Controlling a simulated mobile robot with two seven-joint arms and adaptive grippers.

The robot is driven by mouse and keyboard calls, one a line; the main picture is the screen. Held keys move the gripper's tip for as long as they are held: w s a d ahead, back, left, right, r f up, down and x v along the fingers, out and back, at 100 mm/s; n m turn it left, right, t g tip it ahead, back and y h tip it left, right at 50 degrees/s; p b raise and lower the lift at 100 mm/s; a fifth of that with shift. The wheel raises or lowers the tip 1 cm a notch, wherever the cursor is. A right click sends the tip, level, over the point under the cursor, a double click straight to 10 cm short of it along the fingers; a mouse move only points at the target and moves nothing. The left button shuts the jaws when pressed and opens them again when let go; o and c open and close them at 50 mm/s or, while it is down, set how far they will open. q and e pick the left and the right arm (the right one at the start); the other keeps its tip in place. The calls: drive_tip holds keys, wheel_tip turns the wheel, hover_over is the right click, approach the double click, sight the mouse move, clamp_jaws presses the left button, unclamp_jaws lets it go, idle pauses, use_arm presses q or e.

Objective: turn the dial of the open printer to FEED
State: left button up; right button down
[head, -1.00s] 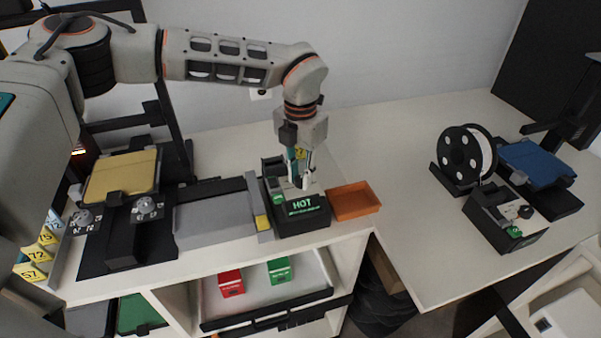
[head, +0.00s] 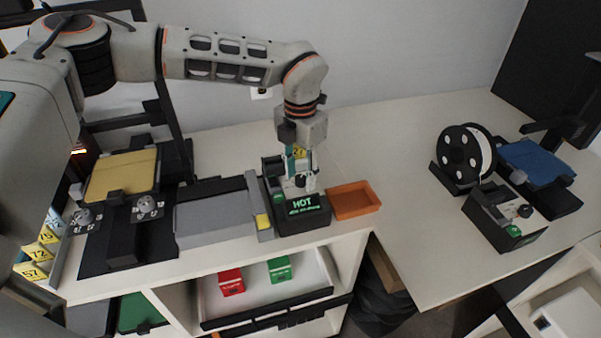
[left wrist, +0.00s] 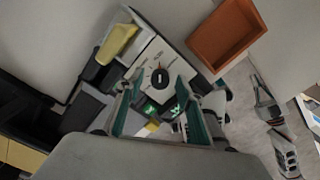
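The control box (head: 303,216) with a lit green HOT display stands at the right end of the near printer, which has a gold bed (head: 122,175). Its round black dial (left wrist: 160,77) sits on a white panel (left wrist: 150,55) in the left wrist view; the dial's marks are too small to read. My left gripper (head: 300,170) points down over this panel. In the left wrist view its teal fingers (left wrist: 158,94) are apart, one towards each side of the dial, with nothing held. I cannot tell whether they touch the dial.
An orange tray (head: 353,200) stands just right of the box. A second printer with a blue bed (head: 540,163) and a spool (head: 466,153) stands on the right counter. Red (head: 231,282) and green (head: 279,269) boxes lie in the drawer below. The counter between is clear.

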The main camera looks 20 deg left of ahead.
sight(300, 178)
use_arm(q)
wheel_tip(300, 178, up, 12)
idle(0.6)
